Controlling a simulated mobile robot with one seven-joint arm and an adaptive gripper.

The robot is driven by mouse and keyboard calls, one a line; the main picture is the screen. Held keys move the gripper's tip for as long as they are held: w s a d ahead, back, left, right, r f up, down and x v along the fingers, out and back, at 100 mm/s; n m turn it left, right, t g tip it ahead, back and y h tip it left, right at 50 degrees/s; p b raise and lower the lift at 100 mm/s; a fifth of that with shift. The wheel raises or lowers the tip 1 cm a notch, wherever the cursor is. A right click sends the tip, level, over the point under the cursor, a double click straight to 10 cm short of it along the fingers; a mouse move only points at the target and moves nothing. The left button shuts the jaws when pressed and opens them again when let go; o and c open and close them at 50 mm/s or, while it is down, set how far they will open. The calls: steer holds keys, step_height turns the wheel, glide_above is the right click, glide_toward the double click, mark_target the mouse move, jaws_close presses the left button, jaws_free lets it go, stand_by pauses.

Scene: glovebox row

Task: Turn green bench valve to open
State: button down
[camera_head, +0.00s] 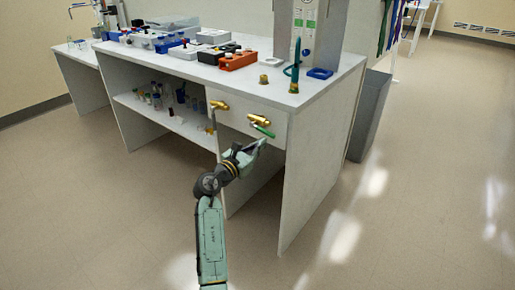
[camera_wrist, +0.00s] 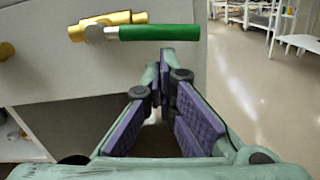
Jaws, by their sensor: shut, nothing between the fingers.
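The green bench valve has a brass body (camera_head: 258,119) on the bench's front panel and a green lever (camera_head: 264,131). In the wrist view, the lever (camera_wrist: 160,32) lies level, pointing right from the brass body (camera_wrist: 105,24) and roughly in line with it. My gripper (camera_head: 261,143) is just below the lever in the head view. In the wrist view, my gripper (camera_wrist: 165,72) is shut and empty, its fingertips under the lever's middle. Whether the tips touch the lever cannot be told.
A second brass valve (camera_head: 218,105) sits left on the same panel. A shelf with bottles is at left under the bench. The floor (camera_head: 420,200) at right is clear.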

steer(key=r+p, duration=0.1)
steer(key=p, duration=0.2)
steer(key=r+n+p, duration=0.1)
steer(key=p, duration=0.2)
steer(key=shift+s+d, duration=0.1)
steer(key=shift+d, duration=0.25)
